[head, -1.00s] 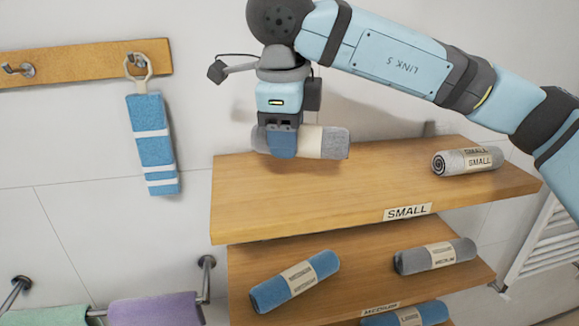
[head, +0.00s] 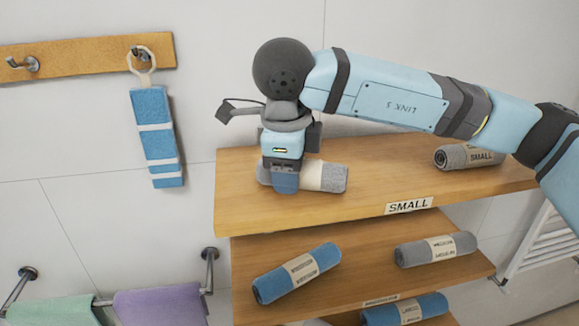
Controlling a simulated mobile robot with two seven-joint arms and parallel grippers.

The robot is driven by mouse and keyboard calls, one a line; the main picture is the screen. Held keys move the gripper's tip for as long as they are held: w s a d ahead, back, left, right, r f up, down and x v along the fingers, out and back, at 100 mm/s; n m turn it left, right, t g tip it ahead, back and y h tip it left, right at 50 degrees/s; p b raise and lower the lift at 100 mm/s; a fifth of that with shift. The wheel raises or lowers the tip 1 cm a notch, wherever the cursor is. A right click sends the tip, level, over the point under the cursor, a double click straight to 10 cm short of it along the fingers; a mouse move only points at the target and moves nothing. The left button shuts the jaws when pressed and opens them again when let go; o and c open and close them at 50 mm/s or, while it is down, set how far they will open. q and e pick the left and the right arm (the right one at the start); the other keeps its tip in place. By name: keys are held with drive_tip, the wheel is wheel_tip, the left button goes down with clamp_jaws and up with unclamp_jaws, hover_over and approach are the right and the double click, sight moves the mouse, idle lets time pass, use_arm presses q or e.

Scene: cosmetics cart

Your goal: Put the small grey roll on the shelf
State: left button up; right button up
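A small grey roll (head: 334,178) with a pale band lies level at the top shelf (head: 390,191), which is labelled SMALL. My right gripper (head: 285,186) points down over the roll's left part, with a finger in front of it. It looks shut on the roll. The roll appears at the shelf surface, but I cannot tell if its full weight rests there. Another grey roll (head: 455,157), labelled SMALL, lies on the shelf's right side, partly behind my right arm. My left gripper is not in view.
The shelf below holds a blue roll (head: 297,273) and a grey roll (head: 435,250). Another blue roll (head: 405,309) lies lower. A blue striped towel (head: 157,138) hangs from a wall hook. Green and purple (head: 160,305) towels hang at bottom left. The top shelf's middle is clear.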

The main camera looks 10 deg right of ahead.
drive_tip(key=shift+o, duration=1.4)
drive_tip(key=shift+r, duration=0.1)
drive_tip(key=shift+r, duration=0.15)
drive_tip(key=b+v, duration=0.1)
drive_tip(key=v, duration=1.1)
